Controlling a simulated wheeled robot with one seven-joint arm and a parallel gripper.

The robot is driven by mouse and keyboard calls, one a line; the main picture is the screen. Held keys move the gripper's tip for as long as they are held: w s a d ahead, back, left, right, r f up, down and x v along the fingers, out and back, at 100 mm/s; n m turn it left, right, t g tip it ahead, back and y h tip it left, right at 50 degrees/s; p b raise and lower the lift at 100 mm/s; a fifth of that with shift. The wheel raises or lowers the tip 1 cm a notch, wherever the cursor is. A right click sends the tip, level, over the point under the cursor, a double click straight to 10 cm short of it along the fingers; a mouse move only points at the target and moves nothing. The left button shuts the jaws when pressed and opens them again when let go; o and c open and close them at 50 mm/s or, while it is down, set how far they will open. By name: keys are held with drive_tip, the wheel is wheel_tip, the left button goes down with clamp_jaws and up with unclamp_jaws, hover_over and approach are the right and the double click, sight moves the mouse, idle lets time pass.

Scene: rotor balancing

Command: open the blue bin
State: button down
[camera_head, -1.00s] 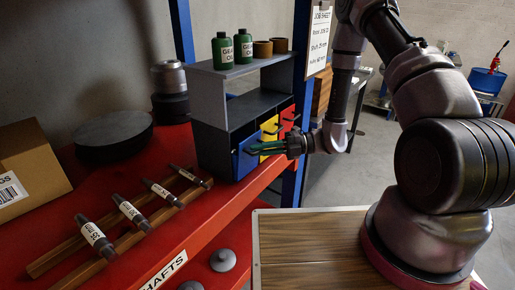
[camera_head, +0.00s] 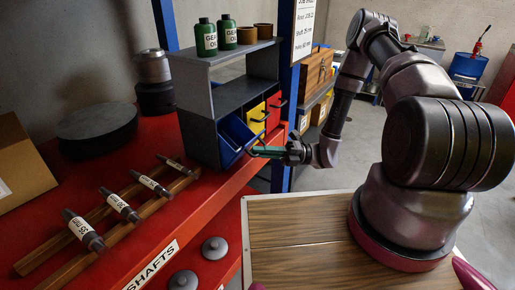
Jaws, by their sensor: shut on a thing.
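The blue bin (camera_head: 232,140) is the left one in the lower row of a grey shelf unit (camera_head: 206,97). It stands pulled out and tilted forward from its slot, with its dark inside partly showing. My gripper (camera_head: 256,151) is in front of it, with its greenish fingers shut on the bin's handle. The fingers hide most of the handle. The yellow bin (camera_head: 257,117) and red bin (camera_head: 274,108) sit in the slots to the right.
Two green oil bottles (camera_head: 206,38) and brown cups (camera_head: 246,35) stand on top of the shelf unit. Labelled shafts (camera_head: 119,205) lie on wooden rails on the red bench (camera_head: 188,215). A blue upright (camera_head: 284,120) stands right of the bins.

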drive_tip(key=shift+s+d+f, duration=0.15)
drive_tip(key=shift+d+f, duration=0.05)
drive_tip(key=shift+f, duration=0.3)
idle(0.3)
drive_tip(key=c, duration=0.9)
unclamp_jaws()
drive_tip(key=shift+d, duration=0.15)
drive_tip(key=v, duration=1)
drive_tip(key=shift+d+f, duration=0.1)
drive_tip(key=shift+d, duration=0.25)
